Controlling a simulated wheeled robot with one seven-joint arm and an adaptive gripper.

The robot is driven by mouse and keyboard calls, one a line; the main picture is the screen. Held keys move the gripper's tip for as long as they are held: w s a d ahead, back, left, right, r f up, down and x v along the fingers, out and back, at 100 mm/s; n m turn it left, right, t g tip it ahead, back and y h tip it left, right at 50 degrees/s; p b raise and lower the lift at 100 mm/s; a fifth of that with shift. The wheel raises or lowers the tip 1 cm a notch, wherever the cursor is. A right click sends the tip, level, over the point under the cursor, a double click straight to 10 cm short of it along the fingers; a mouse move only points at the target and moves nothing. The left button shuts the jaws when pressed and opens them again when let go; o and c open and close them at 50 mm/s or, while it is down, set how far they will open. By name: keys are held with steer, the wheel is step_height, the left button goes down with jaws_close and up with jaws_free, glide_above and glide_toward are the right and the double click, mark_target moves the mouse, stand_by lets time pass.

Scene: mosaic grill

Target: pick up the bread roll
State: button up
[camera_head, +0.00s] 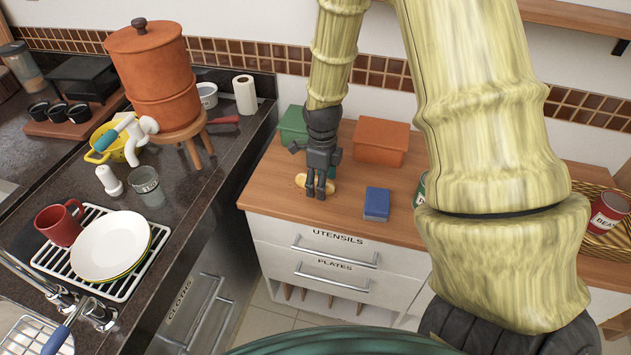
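The bread roll (301,181) is a small golden oval thing on the wooden counter top (262,189). It lies near the counter's front, between the green box and the blue block.
A green box (292,126), an orange box (381,142) and a blue sponge-like block (377,204) stand near my gripper. A wicker basket (600,245) with a can (607,213) is at right. Bare wood lies left of the roll.

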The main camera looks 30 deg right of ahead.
steer(key=shift+f, duration=0.3)
steer(key=c, duration=1.1)
steer(key=shift+r, duration=0.1)
